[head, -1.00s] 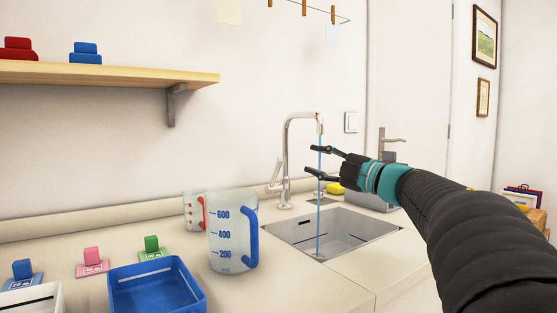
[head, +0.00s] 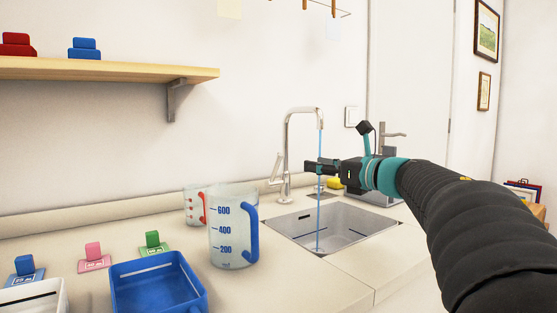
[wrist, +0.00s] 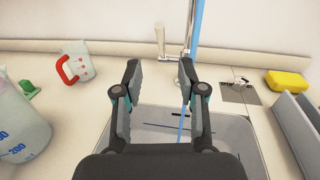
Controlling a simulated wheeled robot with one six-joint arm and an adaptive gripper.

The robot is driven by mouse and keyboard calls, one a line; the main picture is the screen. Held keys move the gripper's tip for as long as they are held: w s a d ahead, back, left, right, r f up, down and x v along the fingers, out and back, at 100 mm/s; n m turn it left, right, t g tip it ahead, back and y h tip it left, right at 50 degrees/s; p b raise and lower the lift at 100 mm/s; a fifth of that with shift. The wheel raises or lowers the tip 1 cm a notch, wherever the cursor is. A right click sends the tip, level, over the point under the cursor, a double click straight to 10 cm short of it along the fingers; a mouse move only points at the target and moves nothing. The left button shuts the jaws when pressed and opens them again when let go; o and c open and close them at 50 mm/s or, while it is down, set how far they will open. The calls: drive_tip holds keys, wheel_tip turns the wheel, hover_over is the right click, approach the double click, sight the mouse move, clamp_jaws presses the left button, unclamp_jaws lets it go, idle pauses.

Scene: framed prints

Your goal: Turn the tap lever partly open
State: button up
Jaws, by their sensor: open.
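The chrome tap (head: 287,150) stands behind the sink (head: 345,232), its spout arching right. Its lever (head: 277,170) sits on the left side of the tap body, tilted slightly. A thin blue stream of water (head: 319,215) falls from the spout into the sink. My gripper (head: 310,167) is over the sink, to the right of the lever and apart from it. In the wrist view my gripper (wrist: 158,68) is open and empty, and the lever (wrist: 160,40) shows beyond the gap between the fingers. The stream (wrist: 195,35) shows by the right finger.
A measuring jug with a blue handle (head: 232,228) and a red-handled one (head: 194,205) stand left of the sink. A blue bin (head: 157,285) is at the front left. A yellow sponge (wrist: 287,82) and grey bin (wrist: 292,125) are at the right in the wrist view.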

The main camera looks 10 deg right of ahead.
sight(279, 159)
drive_tip(key=shift+n, duration=0.4)
drive_tip(key=p+x, duration=0.2)
drive_tip(key=x, duration=1.1)
drive_tip(key=shift+w+a, duration=0.25)
drive_tip(key=shift+w, duration=0.1)
clamp_jaws()
